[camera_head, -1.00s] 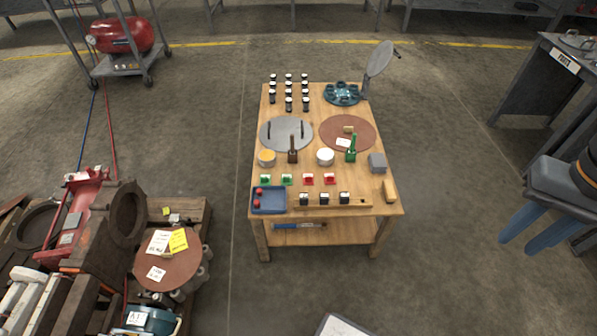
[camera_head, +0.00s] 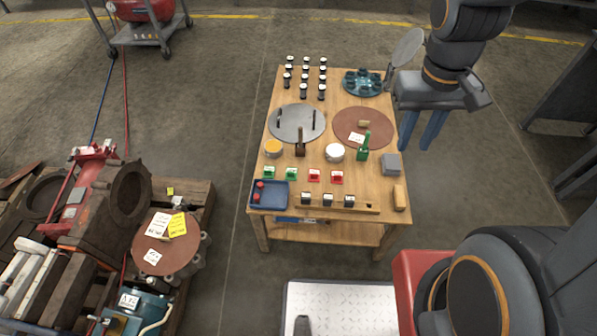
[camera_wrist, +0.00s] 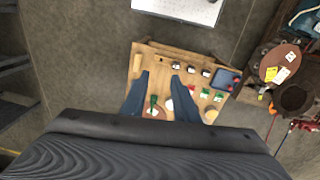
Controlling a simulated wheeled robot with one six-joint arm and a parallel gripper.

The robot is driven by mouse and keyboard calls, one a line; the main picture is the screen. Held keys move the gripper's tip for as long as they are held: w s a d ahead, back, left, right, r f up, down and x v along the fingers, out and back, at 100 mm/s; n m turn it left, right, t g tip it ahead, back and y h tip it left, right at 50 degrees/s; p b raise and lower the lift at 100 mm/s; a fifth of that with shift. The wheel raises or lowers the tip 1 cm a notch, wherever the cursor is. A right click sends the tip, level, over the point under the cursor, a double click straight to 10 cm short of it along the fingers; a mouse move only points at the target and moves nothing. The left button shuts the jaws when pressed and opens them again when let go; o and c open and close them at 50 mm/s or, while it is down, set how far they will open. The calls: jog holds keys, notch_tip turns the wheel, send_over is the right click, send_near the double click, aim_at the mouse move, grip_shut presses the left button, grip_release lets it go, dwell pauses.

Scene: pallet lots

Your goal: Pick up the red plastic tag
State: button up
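Two small red tags, one left (camera_head: 314,175) and one right (camera_head: 337,177), stand in a row on the wooden table (camera_head: 262,215), right of two green tags (camera_head: 268,172) (camera_head: 291,173). Each has a white patch. My gripper (camera_head: 421,140) is open and empty, its two blue fingers apart, beside the table's right edge and away from the tags. In the wrist view, the fingers (camera_wrist: 160,75) spread over the table, and small red and green pieces show beyond the right finger.
Behind the tags stand a green bottle-like item (camera_head: 363,152), a white round item (camera_head: 335,152) and a brown one (camera_head: 300,148). In front are a blue tray (camera_head: 270,206) with red pieces and a wooden rack (camera_head: 370,209). A loaded pallet (camera_head: 195,195) stands left.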

jog(key=w+a+f+n+t+b, duration=0.15)
jog(key=w+f+n, duration=0.35)
jog(key=w, duration=0.5)
jog(key=w+a+f+n+t+b, duration=0.1)
jog(key=w+f+n+t, duration=0.15)
jog(key=w+f, duration=0.7)
jog(key=n+g+y+b, duration=0.3)
jog(key=n+g+y, duration=0.15)
jog(key=n, duration=0.55)
send_over(315, 174)
jog(key=d, duration=0.3)
jog(key=shift+m+y, duration=0.25)
jog(key=shift+y, duration=0.1)
jog(key=f, duration=2)
jog(key=shift+s+a+f, duration=0.1)
jog(key=shift+a+f, duration=0.1)
jog(key=shift+f, duration=0.2)
jog(key=x, duration=0.5)
jog(key=shift+w+f, duration=0.2)
jog(key=shift+f, duration=0.2)
grip_shut()
